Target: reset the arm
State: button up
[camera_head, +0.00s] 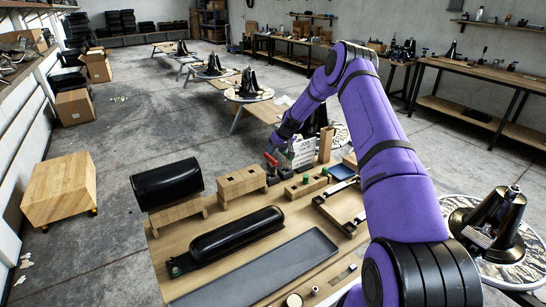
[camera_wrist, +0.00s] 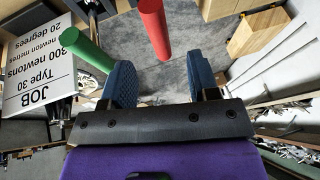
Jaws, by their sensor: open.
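My purple arm spans the middle and right of the head view, bent at the elbow and reaching down over the workbench (camera_head: 300,250). My gripper (camera_wrist: 160,82) is open and empty in the wrist view, with its two blue finger pads apart. In the head view its fingers are small and partly hidden by the arm. A red cylinder (camera_wrist: 154,28) and a green cylinder (camera_wrist: 90,48) show beyond the pads. They appear apart from the fingers, though the exact gap is hard to tell. A white job sign (camera_wrist: 40,68) is at left; it also shows in the head view (camera_head: 304,153).
On the bench are wooden holder blocks (camera_head: 241,183), a black padded part on a stand (camera_head: 167,184), a long black part (camera_head: 235,236) and a grey tray (camera_head: 262,274). Floor at left is partly clear around a wooden crate (camera_head: 60,187).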

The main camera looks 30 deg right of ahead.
jog(key=shift+v, duration=2.35)
jog(key=s+a+r+h, duration=0.1)
jog(key=s+a+r, duration=0.5)
jog(key=r, duration=0.5)
jog(key=s+a+r+n, duration=0.1)
jog(key=s+a+r, duration=0.45)
jog(key=r, duration=0.45)
jog(key=s+a+r+h, duration=0.1)
jog(key=s+a+r, duration=0.5)
jog(key=r, duration=0.5)
jog(key=s+a+r, duration=0.3)
jog(key=s+r, duration=0.1)
jog(key=s, duration=0.6)
jog(key=s+a+r, duration=0.2)
jog(key=s+r, duration=0.2)
jog(key=s, duration=0.6)
jog(key=s+a+f+m, duration=0.1)
jog(key=s+a+f, duration=0.1)
jog(key=s, duration=1.4)
jog(key=shift+f+t, duration=0.3)
jog(key=shift+t, duration=0.1)
